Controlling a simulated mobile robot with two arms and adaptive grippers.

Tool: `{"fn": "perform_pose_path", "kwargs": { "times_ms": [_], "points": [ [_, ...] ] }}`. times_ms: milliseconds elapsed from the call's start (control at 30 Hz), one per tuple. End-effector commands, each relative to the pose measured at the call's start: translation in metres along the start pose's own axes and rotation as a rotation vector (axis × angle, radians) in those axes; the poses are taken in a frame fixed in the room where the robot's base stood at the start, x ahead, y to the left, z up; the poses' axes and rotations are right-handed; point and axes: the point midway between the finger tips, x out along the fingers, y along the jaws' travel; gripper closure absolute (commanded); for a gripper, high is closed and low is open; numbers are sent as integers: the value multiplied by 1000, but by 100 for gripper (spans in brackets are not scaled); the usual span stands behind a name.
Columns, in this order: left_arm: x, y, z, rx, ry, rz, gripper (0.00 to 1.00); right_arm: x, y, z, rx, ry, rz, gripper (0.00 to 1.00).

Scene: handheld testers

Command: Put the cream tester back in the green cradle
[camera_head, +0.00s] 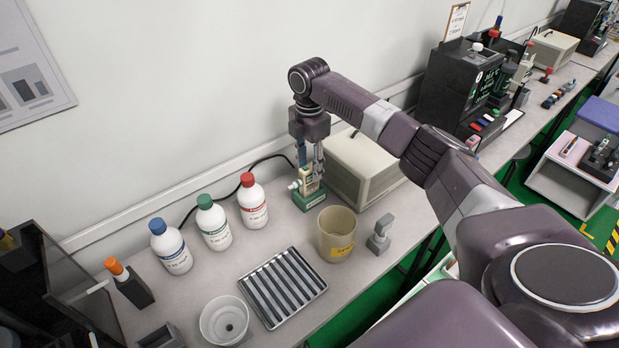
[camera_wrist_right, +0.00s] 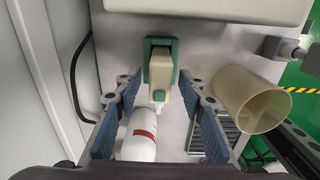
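The cream tester (camera_head: 306,182) stands in the green cradle (camera_head: 312,202) at the back of the bench, beside the beige box. In the right wrist view, the tester (camera_wrist_right: 161,76) shows in front of the green cradle (camera_wrist_right: 169,46), its lower end inside it as far as I can tell. My right gripper (camera_head: 311,163) reaches down over the tester from above. Its two blue-padded fingers are spread to either side of it, with gaps visible in the right wrist view (camera_wrist_right: 160,92). My left gripper is not in view.
A red-capped white bottle (camera_head: 252,201) stands close left of the cradle, with green-capped (camera_head: 213,224) and blue-capped (camera_head: 171,247) bottles beyond. A beige beaker (camera_head: 337,236) and a grey stand (camera_head: 381,236) are in front. The beige box (camera_head: 356,168) is close right. A ribbed tray (camera_head: 282,288) lies nearer.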

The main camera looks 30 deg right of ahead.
Motion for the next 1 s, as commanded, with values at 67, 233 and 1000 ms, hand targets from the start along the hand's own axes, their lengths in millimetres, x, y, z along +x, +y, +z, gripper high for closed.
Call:
{"fn": "perform_pose_path", "kwargs": {
  "times_ms": [67,233,1000],
  "points": [
    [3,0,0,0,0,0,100,-18,1,0,0,-1,4,63],
    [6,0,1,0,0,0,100,-50,1,0,0,0,3,63],
    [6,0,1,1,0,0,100,-71,0,0,0,0,-1,63]
  ]
}}
